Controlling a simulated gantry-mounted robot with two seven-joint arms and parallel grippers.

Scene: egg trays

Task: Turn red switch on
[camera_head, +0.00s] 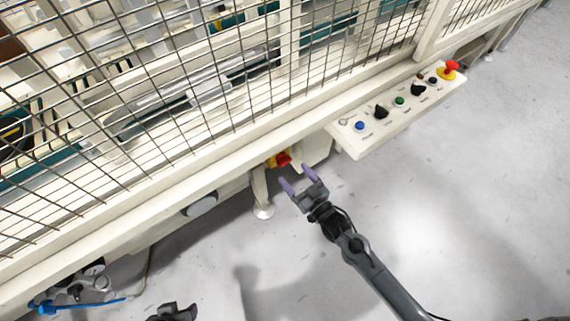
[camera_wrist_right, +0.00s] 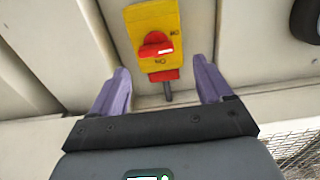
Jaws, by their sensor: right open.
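The red switch (camera_wrist_right: 155,45) is a rotary knob on a yellow plate (camera_wrist_right: 153,18) fixed to a cream machine panel. In the head view the red switch (camera_head: 284,160) shows small, low on the machine frame, just beyond my right gripper. My right gripper (camera_head: 296,178) is open and empty, with its purple fingers pointing at the switch. In the right wrist view its fingers (camera_wrist_right: 160,88) stand apart, one to each side below the knob, and do not touch it. My left gripper (camera_head: 173,312) shows only partly at the bottom edge of the head view; its jaw state is unclear.
A control panel (camera_head: 352,146) with several buttons and a red emergency stop (camera_head: 452,66) juts out to the right of the switch. Wire mesh fencing (camera_head: 180,100) stands above. A machine foot (camera_head: 263,211) is near my right gripper. The grey floor at right is clear.

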